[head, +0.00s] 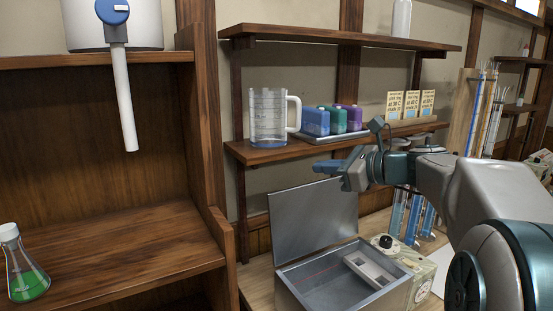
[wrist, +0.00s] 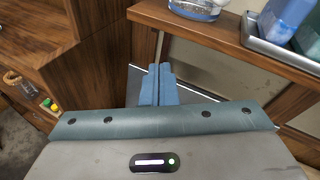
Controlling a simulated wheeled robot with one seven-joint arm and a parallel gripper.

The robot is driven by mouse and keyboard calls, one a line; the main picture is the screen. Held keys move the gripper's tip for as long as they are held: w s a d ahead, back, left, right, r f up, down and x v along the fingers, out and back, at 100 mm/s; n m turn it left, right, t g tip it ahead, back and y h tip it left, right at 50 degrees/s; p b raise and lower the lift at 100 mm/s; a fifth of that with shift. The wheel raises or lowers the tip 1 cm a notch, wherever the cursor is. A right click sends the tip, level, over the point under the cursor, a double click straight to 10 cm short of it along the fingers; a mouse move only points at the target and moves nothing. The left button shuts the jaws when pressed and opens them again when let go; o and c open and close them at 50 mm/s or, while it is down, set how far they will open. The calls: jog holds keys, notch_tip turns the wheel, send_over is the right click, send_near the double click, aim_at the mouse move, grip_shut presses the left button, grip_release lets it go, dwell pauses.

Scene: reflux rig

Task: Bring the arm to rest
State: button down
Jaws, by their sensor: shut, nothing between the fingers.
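My arm reaches in from the right in the head view. My gripper (head: 318,167) points left, in front of the lower wall shelf and above the metal box with the raised lid. Its blue fingers also show in the wrist view (wrist: 158,88), pressed together with nothing between them. It appears apart from the shelf and the lid.
An open metal box (head: 290,290) with its lid (head: 315,222) raised stands below my gripper. The shelf (head: 262,153) holds a beaker mug (head: 268,118) and coloured bottles (head: 316,121). A flask with green liquid (head: 26,280) stands in the wooden cabinet (head: 150,235) at left.

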jog(key=s+a+f+n+g+h, duration=0.2)
jog(key=s+a+f+n+g, duration=0.1)
jog(key=s+a+f+n, duration=0.3)
jog(key=s+d+f+n+g+h, duration=0.2)
jog(key=s+f+n+h, duration=0.2)
jog(key=s+f+n, duration=0.5)
jog(key=s+d+f+n+g+h, duration=0.2)
jog(key=s+f+n+h, duration=0.3)
jog(key=s+f+n, duration=0.3)
jog(key=s+d+f, duration=0.1)
jog(key=s+f, duration=0.1)
jog(key=s, duration=0.2)
jog(key=shift+d+n+g, duration=0.25)
jog(key=shift+n+g, duration=0.05)
jog(key=shift+n, duration=0.1)
jog(key=shift+a, duration=0.1)
